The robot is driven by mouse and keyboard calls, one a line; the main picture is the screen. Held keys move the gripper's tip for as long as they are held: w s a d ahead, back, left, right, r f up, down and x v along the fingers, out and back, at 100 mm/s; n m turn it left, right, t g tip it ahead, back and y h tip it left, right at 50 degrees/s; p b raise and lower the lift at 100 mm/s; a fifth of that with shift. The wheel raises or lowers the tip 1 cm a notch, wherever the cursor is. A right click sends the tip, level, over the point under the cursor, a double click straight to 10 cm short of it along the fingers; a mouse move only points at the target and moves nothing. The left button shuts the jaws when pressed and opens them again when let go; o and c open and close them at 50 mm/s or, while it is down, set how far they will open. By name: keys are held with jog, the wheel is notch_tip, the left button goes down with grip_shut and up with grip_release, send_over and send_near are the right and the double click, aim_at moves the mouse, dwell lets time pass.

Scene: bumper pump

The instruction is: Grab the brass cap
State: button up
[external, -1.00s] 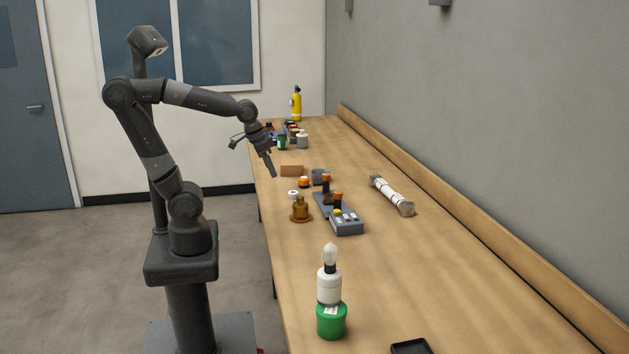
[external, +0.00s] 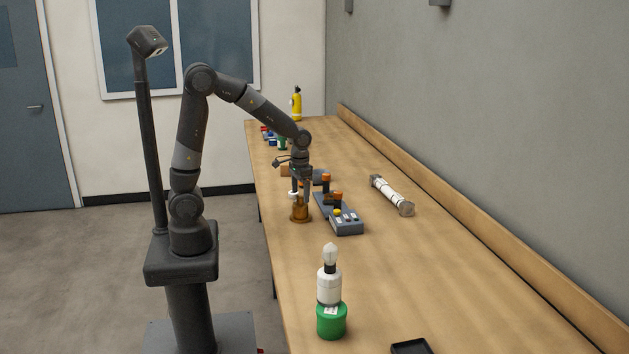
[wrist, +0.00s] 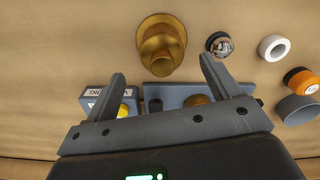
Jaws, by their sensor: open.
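The brass cap (external: 300,213) stands on the table as a flared, stepped, golden-brown piece. In the wrist view the brass cap (wrist: 161,48) lies ahead of the gap between my fingers, nearly centred. My gripper (external: 300,189) points down over the cap in the external view, its fingers partly covering the cap's top. In the wrist view my gripper (wrist: 162,67) is open, with nothing held between its fingers. I cannot tell the exact height of the fingertips relative to the cap.
A grey control box (external: 347,224) with a yellow button stands close right of the cap. A white ring (wrist: 273,47), a shiny round piece (wrist: 219,44) and an orange-topped piece (wrist: 301,80) lie nearby. A white cylinder (external: 391,195) lies farther right.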

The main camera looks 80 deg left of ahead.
aim_at(299, 212)
notch_tip(299, 212, down, 8)
jog(key=shift+a+f, duration=0.1)
jog(key=shift+a, duration=0.05)
dwell(0.3)
jog(key=c, duration=0.9)
